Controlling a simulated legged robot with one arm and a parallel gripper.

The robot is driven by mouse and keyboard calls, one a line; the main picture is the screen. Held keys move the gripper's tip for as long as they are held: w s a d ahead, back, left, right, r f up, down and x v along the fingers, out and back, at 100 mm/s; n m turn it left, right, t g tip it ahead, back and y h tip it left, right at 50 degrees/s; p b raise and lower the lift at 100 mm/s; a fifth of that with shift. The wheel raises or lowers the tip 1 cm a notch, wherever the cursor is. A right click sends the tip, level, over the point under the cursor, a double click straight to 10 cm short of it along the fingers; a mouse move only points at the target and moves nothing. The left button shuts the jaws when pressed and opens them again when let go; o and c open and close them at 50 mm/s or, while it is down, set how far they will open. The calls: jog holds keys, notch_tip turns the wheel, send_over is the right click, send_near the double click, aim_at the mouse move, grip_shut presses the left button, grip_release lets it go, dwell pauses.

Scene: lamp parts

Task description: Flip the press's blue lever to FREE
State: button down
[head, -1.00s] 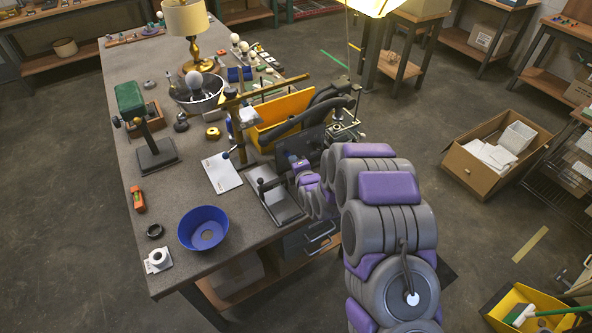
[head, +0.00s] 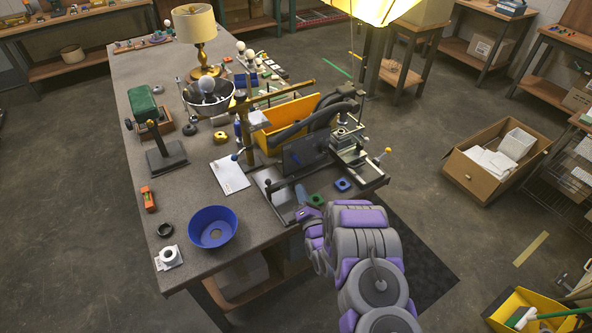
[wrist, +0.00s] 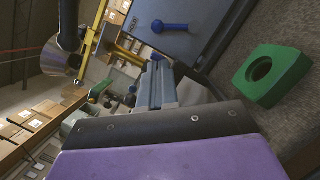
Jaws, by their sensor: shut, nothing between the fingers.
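The press (head: 348,140) stands at the right edge of the workbench, with a dark upright panel (head: 307,150) on its left. The blue lever (wrist: 172,27) shows in the wrist view as a short rod with a round end, lying along the grey panel (wrist: 215,25). In the head view the lever (head: 296,158) is a small blue mark on the panel. No FREE marking is readable. My gripper (head: 303,208) is low in front of the panel at the bench edge. In the wrist view its fingers (wrist: 156,85) are shut, empty and apart from the lever.
A green block with a hole (wrist: 268,72) lies close right of my fingers in the wrist view. A blue block (head: 343,184) lies near the press. A yellow bin (head: 285,122) with a dark hose stands behind the panel. A blue bowl (head: 213,228) is at the left.

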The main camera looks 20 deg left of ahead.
aim_at(297, 160)
jog(key=shift+d, duration=0.2)
jog(key=shift+w, duration=0.1)
jog(key=b+x, duration=0.2)
jog(key=x, duration=0.8)
jog(key=shift+a, duration=0.1)
